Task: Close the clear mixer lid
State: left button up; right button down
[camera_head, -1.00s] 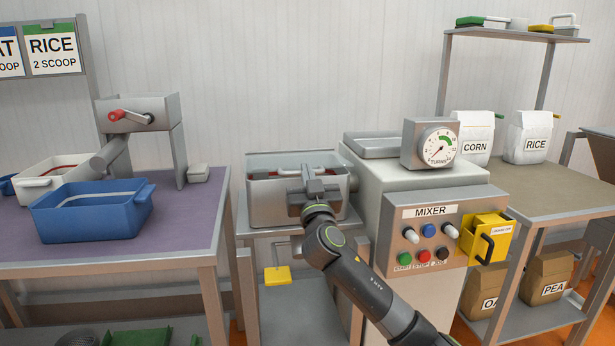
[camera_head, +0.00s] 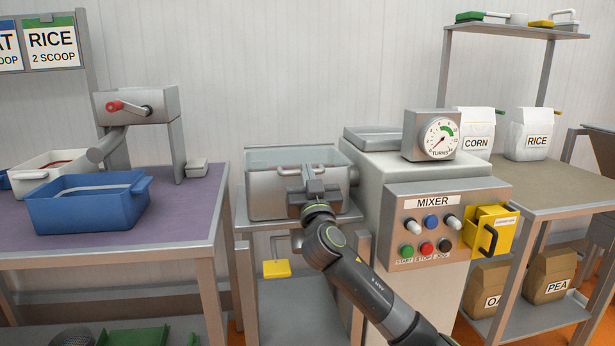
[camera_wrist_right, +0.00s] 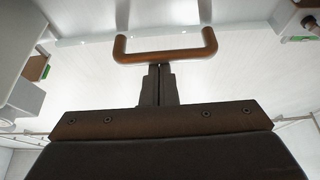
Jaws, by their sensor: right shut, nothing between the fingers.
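The mixer's grey tub (camera_head: 268,204) stands on a low stand left of the mixer body. A clear lid (camera_head: 270,157) with pale edges shows at the tub's top; I cannot tell whether it sits flush. Its bar handle (camera_head: 289,171) is at the front, partly hidden by my right gripper (camera_head: 312,172). The gripper is shut and empty at the tub's front. In the right wrist view, the shut fingertips (camera_wrist_right: 158,68) are right at the middle of the brown-looking handle (camera_wrist_right: 165,57), not around it. I cannot tell whether they touch. My left gripper is not in view.
The mixer panel (camera_head: 442,195) with knobs and buttons is right of the tub, with a dial (camera_head: 438,136) above and a yellow box (camera_head: 485,232) beside it. A blue bin (camera_head: 88,214) sits on the left table. A yellow tag (camera_head: 276,268) hangs below the tub.

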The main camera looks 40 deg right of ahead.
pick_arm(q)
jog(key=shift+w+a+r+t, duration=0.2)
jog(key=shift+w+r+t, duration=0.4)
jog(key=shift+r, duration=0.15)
pick_arm(e)
jog(key=shift+f, duration=0.25)
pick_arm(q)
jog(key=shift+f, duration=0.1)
